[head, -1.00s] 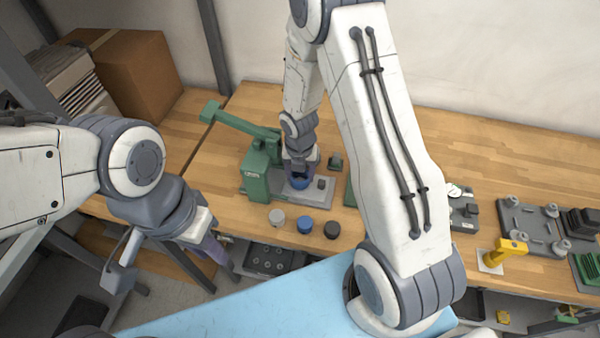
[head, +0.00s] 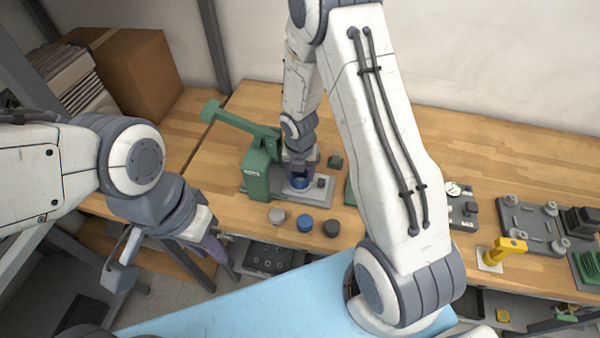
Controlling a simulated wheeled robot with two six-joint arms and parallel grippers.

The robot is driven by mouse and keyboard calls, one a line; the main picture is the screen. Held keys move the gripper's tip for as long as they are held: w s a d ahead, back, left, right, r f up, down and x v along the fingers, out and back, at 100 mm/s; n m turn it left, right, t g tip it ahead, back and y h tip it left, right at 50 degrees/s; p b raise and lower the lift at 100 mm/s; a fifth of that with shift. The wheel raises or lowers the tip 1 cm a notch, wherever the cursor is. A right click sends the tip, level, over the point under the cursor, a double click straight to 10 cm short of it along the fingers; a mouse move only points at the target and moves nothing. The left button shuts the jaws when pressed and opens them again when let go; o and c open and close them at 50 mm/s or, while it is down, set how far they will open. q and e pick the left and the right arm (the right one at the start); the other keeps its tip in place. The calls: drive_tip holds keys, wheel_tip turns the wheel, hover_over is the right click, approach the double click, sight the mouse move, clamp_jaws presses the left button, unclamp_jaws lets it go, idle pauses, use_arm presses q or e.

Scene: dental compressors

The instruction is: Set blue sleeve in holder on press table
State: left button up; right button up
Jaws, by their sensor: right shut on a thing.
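My right gripper (head: 300,172) points down over the grey plate of the green press (head: 257,172) and is shut on a blue sleeve (head: 300,183). The sleeve is at the press table (head: 318,195), just right of the press body; its lower end is at or very near the plate. The holder under it is hidden by the sleeve and gripper, so I cannot tell whether the sleeve is seated.
White, blue (head: 305,225) and black (head: 331,228) round pieces stand along the bench's front edge. A small dark green block (head: 335,161) lies behind the plate. A yellow device (head: 502,250) and a grey fixture (head: 532,225) stand at right. A cardboard box (head: 135,75) is at back left.

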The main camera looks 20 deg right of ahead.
drive_tip(key=shift+s+f, duration=0.35)
drive_tip(key=shift+f, duration=0.3)
idle(0.5)
drive_tip(key=o, duration=1.3)
drive_tip(key=shift+o, duration=0.2)
drive_tip(key=shift+w+r+p, duration=0.15)
drive_tip(key=shift+r+p, duration=0.75)
drive_tip(key=shift+p, duration=0.15)
wheel_tip(320, 180, up, 6)
drive_tip(key=p, duration=0.6)
drive_tip(key=shift+w+f, duration=0.15)
drive_tip(key=shift+f, duration=0.05)
